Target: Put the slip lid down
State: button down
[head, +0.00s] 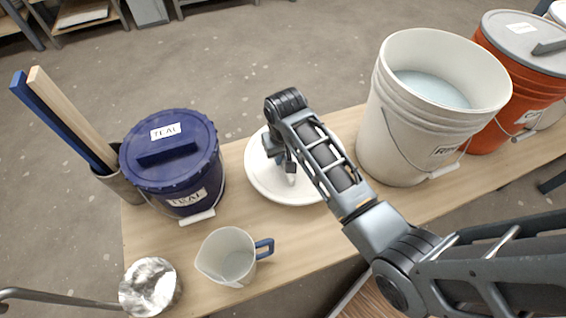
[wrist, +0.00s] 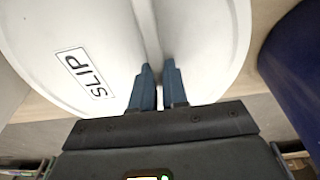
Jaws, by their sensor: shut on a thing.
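The slip lid (head: 262,178) is a round white lid, in the head view low over the bench between the teal bucket and the open white bucket. My gripper (head: 287,165) is above the lid and hides part of it. In the wrist view the lid (wrist: 110,35) fills the upper part, with a "SLIP" label to the left. My gripper's two blue-grey fingers (wrist: 159,88) are shut on the lid's raised handle bar (wrist: 147,30). I cannot tell whether the lid touches the bench top or hangs just above it.
The wooden bench (head: 280,240) holds a lidded teal bucket (head: 170,165), a white jug (head: 228,258), an open white bucket (head: 420,110) with pale liquid and an orange lidded bucket (head: 510,85). A holder with wooden sticks (head: 75,125) stands at the left. Bare bench shows in front of the lid.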

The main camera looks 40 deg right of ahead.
jog(key=shift+f+b, duration=0.45)
jog(key=shift+f, duration=1.25)
jog(key=shift+f, duration=0.2)
jog(key=c, duration=1.1)
grip_release()
jog(key=shift+c, duration=0.2)
jog(key=r+p, duration=0.1)
jog(key=r, duration=0.3)
jog(key=s+r+p, duration=0.1)
jog(key=r, duration=0.3)
jog(key=r+p, duration=0.1)
jog(key=r, duration=0.3)
jog(key=shift+s+a+r, duration=0.15)
jog(key=shift+s+a, duration=0.05)
jog(key=shift+a, duration=0.1)
